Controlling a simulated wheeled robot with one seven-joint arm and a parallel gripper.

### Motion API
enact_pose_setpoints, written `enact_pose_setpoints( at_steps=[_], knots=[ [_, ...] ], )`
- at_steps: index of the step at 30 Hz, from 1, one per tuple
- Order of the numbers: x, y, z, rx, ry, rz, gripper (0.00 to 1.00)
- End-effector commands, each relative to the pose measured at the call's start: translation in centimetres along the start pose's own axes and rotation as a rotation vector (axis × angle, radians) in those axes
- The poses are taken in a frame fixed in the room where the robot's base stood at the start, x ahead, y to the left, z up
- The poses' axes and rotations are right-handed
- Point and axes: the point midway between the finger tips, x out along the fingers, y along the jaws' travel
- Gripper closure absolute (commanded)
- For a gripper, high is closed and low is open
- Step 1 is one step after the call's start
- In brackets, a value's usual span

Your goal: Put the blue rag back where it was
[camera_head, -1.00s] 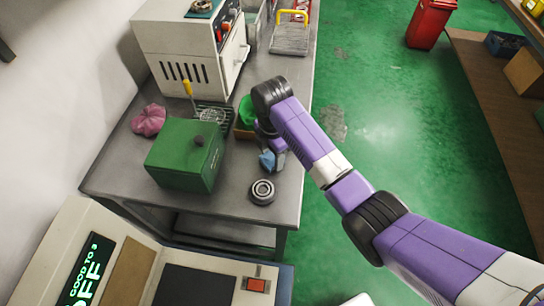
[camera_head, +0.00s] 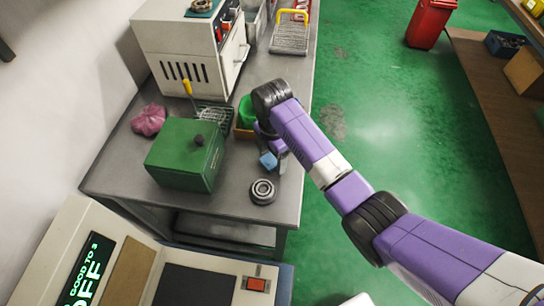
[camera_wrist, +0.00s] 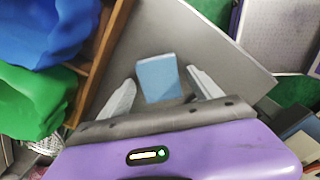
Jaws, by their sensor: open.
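A crumpled blue rag (camera_wrist: 45,30) is at the upper left of the wrist view, by a wooden-sided box (camera_wrist: 98,60) and next to a green rag (camera_wrist: 30,100). In the head view my arm hides the blue rag. A light blue, flat-sided block (camera_wrist: 158,78) is on the grey bench top, and it also shows in the head view (camera_head: 268,160). My gripper (camera_wrist: 161,80) is open, with its fingers to either side of the block. I cannot tell whether they touch it. The gripper is partly hidden in the head view (camera_head: 277,148).
A green box (camera_head: 182,160) stands to the left of the block. A bearing ring (camera_head: 263,191) lies in front near the bench edge. A pink rag (camera_head: 149,120), a wire rack (camera_head: 213,114) and a white machine (camera_head: 190,50) are further off. The front of the bench (camera_head: 225,200) has some free room.

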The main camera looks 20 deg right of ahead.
Motion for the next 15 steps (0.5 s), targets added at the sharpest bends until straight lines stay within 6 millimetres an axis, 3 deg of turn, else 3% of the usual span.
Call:
enact_pose_setpoints(
  at_steps=[5,15],
  knots=[
    [-2.4,0.2,0.1,-0.001,-0.001,0.005,0.26],
    [-9.9,0.1,0.1,-0.001,-0.001,0.004,0.26]
  ],
)
